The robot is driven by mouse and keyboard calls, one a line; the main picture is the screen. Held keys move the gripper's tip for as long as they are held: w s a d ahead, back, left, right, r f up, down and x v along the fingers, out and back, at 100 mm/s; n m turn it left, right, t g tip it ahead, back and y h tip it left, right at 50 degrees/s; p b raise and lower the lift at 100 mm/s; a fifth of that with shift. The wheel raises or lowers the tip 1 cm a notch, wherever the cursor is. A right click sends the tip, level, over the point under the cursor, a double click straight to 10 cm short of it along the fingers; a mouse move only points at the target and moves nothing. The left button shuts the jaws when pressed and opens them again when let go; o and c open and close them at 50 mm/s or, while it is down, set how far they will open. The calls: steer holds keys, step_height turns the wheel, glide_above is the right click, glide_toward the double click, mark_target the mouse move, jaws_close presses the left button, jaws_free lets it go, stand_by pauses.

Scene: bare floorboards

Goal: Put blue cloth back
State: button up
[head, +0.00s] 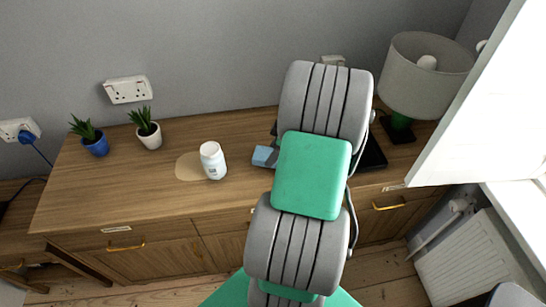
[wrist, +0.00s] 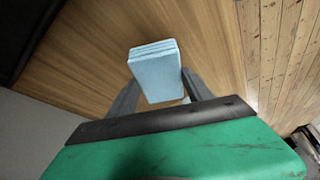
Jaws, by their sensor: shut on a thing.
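The blue cloth (wrist: 156,72) is a folded light-blue block between the fingers of my gripper (wrist: 160,88) in the wrist view. My gripper is shut on it. In the head view the cloth (head: 264,156) shows just left of my arm, over or on the wooden sideboard top; I cannot tell whether it touches the wood. My arm hides the gripper in the head view.
A white jar (head: 213,160) stands by a pale beige patch (head: 188,167) on the sideboard (head: 110,190). Two potted plants (head: 149,134) (head: 95,143) stand at the left. A lamp (head: 424,75) stands at the right, near a black flat object (head: 372,155). A white panel (head: 480,95) juts in at right.

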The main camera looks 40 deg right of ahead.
steer(key=shift+f+p, duration=0.35)
steer(key=shift+f, duration=1.2)
steer(key=o, duration=1.2)
steer(key=b+v, duration=0.1)
steer(key=v, duration=1.1)
steer(key=w+a+r+m+g+h, duration=0.1)
steer(key=w+a+r, duration=0.15)
steer(key=a, duration=0.65)
steer(key=w+a+r+m, duration=0.2)
steer(key=w+a, duration=0.1)
steer(key=a, duration=0.7)
steer(key=s+a+m, duration=0.1)
steer(key=s+a, duration=0.1)
steer(key=a, duration=0.2)
steer(key=s+a+m+h, duration=0.1)
steer(key=a, duration=0.3)
steer(key=s+a+r+m, duration=0.1)
steer(key=s+a, duration=0.1)
steer(key=a, duration=0.2)
steer(key=shift+s+a+t+h, duration=0.15)
steer(key=shift+s+t+h, duration=0.15)
steer(key=shift+t, duration=0.1)
